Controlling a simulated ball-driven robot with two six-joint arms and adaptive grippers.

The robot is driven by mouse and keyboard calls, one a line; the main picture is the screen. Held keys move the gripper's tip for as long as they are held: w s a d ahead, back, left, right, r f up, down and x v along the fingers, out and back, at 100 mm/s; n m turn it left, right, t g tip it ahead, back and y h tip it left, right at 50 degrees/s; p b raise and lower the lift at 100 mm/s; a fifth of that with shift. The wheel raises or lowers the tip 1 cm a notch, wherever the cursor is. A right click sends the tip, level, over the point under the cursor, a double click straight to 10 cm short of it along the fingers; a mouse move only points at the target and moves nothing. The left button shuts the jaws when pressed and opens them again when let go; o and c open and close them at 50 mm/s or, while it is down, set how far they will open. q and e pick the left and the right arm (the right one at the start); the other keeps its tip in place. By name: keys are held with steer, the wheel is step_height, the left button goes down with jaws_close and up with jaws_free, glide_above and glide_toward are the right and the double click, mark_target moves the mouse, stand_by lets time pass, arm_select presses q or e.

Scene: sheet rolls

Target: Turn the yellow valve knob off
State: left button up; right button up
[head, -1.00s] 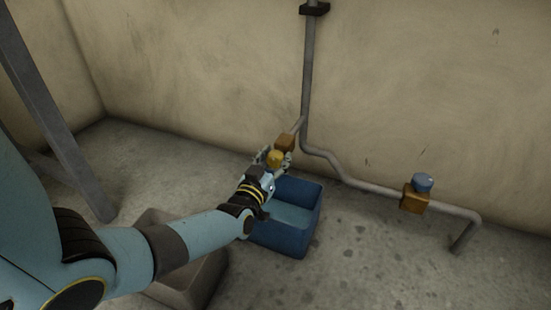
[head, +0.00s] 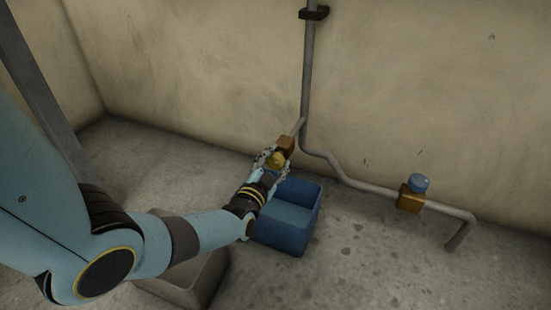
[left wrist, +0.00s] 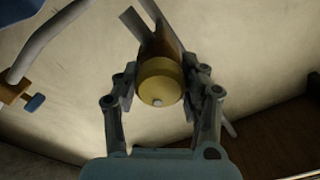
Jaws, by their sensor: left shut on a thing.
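The yellow valve knob (head: 276,159) sits on the end of a brown valve body (head: 286,143) at the end of a short pipe branch. My left gripper (head: 272,161) is shut on the knob, with a finger on each side of it. In the left wrist view the round yellow knob (left wrist: 160,82) fills the space between the fingers of my left gripper (left wrist: 161,88), and a small pale dot shows on its face. The fingers hide part of the knob's sides. My right gripper is not in view.
A blue bin (head: 288,215) stands on the floor just below the knob. A grey pipe (head: 345,177) runs along the wall to a second valve with a blue knob (head: 419,182). A grey box (head: 195,280) lies under my left arm. The floor at right is clear.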

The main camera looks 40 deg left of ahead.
arm_select(q)
steer(key=m, duration=0.4)
steer(key=shift+m+p, duration=0.3)
steer(key=shift+d+m, duration=0.1)
steer(key=shift+m, duration=1.9)
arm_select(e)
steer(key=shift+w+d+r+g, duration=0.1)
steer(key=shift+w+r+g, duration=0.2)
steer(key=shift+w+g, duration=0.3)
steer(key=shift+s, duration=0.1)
arm_select(q)
steer(key=o, duration=1.2)
steer(key=shift+s, duration=0.1)
steer(key=v, duration=1.1)
steer(key=shift+s+d, duration=0.2)
steer(key=shift+s, duration=0.2)
